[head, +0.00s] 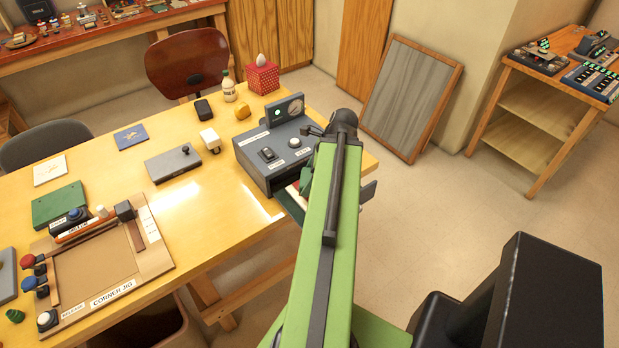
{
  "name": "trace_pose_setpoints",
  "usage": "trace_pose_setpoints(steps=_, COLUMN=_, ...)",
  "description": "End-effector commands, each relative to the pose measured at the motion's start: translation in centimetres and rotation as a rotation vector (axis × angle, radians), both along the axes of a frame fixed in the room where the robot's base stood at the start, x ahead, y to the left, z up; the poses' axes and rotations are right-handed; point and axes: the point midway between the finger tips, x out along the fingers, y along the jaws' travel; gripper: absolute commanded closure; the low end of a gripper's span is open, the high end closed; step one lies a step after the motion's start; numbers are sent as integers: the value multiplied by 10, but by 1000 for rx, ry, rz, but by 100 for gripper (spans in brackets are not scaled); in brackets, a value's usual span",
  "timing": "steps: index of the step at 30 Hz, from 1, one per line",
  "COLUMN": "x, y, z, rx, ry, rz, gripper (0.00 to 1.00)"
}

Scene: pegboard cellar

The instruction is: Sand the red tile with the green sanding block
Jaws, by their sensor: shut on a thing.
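My green arm reaches over the right end of the yellow workbench (215,220). A dark part at the right of the arm seems to be the edge of my gripper (368,191); the rest is hidden behind the arm. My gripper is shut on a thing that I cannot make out. A grey machine (262,160) with a dial and knobs stands left of the arm. A strip of red and white (294,192) shows low at its front, partly covered; I cannot tell if it is the red tile. I cannot identify the green sanding block.
A wooden corner jig (160,262) and a green slab (58,205) are at the bench's left. A grey plate (172,163), a white bottle (229,90) and a red box (262,78) stand farther back. A framed panel (411,97) leans on the wall.

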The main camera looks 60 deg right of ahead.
Motion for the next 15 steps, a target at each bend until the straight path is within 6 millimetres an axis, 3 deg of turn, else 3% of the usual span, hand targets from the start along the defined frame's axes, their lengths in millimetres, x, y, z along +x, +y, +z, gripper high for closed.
trace_pose_setpoints(steps=1, x=0, y=0, z=13, rx=0, ry=0, rz=0, gripper=51)
trace_pose_setpoints(steps=6, x=0, y=0, z=30, rx=0, ry=0, rz=0, gripper=51)
trace_pose_setpoints(steps=15, x=0, y=0, z=28, rx=0, ry=0, rz=0, gripper=51)
